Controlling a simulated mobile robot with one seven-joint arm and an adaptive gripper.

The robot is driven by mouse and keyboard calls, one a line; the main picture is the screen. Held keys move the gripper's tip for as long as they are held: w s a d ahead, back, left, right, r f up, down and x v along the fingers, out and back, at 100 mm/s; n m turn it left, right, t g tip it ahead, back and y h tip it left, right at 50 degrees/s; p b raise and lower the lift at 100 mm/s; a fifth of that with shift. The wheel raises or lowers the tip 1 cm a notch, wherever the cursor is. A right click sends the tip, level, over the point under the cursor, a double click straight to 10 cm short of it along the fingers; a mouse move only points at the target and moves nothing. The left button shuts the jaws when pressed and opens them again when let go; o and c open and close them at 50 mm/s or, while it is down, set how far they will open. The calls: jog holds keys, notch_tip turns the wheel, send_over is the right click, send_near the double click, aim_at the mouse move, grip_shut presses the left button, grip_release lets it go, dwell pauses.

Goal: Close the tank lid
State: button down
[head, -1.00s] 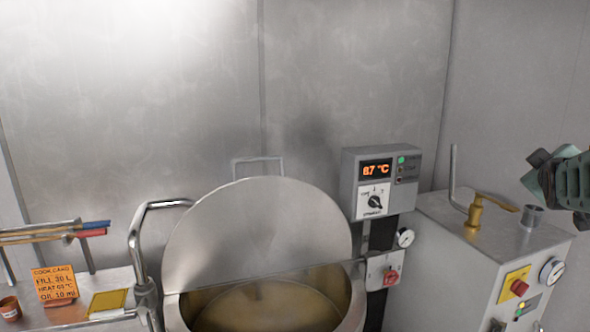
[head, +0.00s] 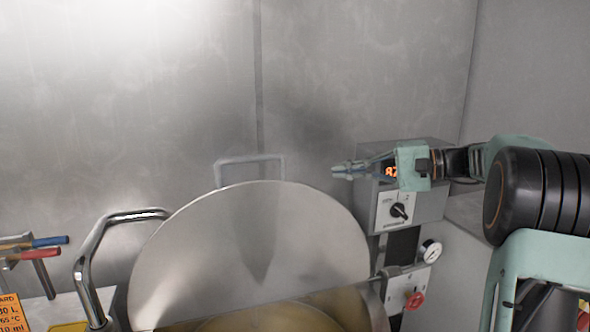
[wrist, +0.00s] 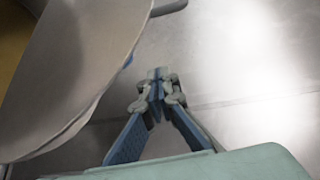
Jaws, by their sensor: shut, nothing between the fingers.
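The tank lid (head: 235,250) is a round steel disc standing raised and open at the back of the tank. Its handle (head: 248,168) shows behind its top edge, against the wall. The tank (head: 372,308) below is open, with a yellowish liquid (head: 285,318) inside. My gripper (head: 338,170) is shut and empty, to the right of the lid's upper edge, in front of the control box. In the wrist view my gripper (wrist: 158,85) has its fingertips together, and the lid (wrist: 75,60) fills the upper left, apart from the fingers.
The control box (head: 425,215) with a knob stands right of the lid, partly hidden by my gripper. A gauge (head: 430,251) and red valve (head: 415,300) sit below it. A bent steel pipe (head: 92,255) rises on the left. The wall is close behind the lid.

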jog(key=s+a+g+y+p, duration=0.1)
jog(key=a+p, duration=0.2)
jog(key=a, duration=0.8)
jog(key=shift+r+n+y, duration=0.2)
jog(key=shift+n+y, duration=0.1)
jog(key=shift+y, duration=0.1)
jog(key=shift+s, duration=0.1)
jog(key=shift+a, duration=0.1)
